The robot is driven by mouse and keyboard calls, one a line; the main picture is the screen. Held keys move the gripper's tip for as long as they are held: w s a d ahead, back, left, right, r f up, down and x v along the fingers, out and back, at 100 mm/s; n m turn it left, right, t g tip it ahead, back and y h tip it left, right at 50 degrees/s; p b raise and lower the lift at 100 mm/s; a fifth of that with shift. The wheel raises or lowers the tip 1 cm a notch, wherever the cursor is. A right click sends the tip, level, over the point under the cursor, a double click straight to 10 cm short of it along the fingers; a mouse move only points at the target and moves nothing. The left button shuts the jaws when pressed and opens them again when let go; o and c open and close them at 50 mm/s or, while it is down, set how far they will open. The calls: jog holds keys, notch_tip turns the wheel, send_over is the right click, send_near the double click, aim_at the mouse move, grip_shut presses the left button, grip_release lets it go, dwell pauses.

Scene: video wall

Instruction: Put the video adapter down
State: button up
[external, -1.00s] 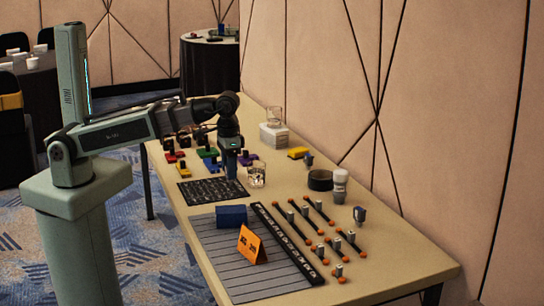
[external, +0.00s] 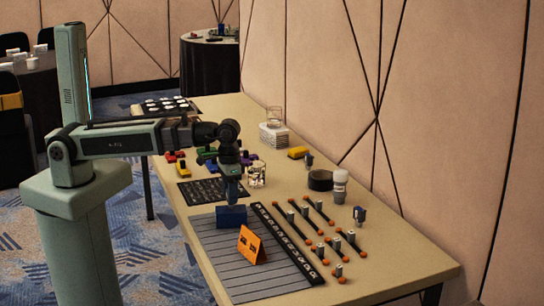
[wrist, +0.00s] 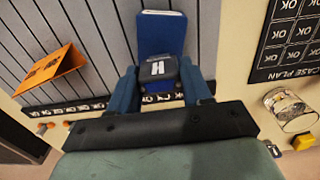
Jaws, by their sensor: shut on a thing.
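My gripper (wrist: 160,90) is shut on a small dark adapter (wrist: 158,69) with a white "H" label, held between its two blue fingers in the wrist view. In the external view my gripper (external: 232,196) points down close to a blue block (external: 231,217), and the adapter cannot be made out there. The blue block also shows just beyond the adapter in the wrist view (wrist: 162,33). It stands on a grey slatted mat (external: 230,270). Whether the adapter touches the block or mat cannot be told.
An orange folded sign (external: 251,245) and a black strip of labels (external: 285,240) are on the mat side. A black "CASE PLAN" sheet (wrist: 290,40) and a clear glass (external: 256,173) are nearby. Several dark bars with orange ends (external: 318,210) lie to the right.

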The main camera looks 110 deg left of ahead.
jog(key=shift+f, duration=0.1)
jog(key=o, duration=1)
jog(key=shift+o, duration=0.2)
notch_tip(320, 180, up, 12)
dwell(0.3)
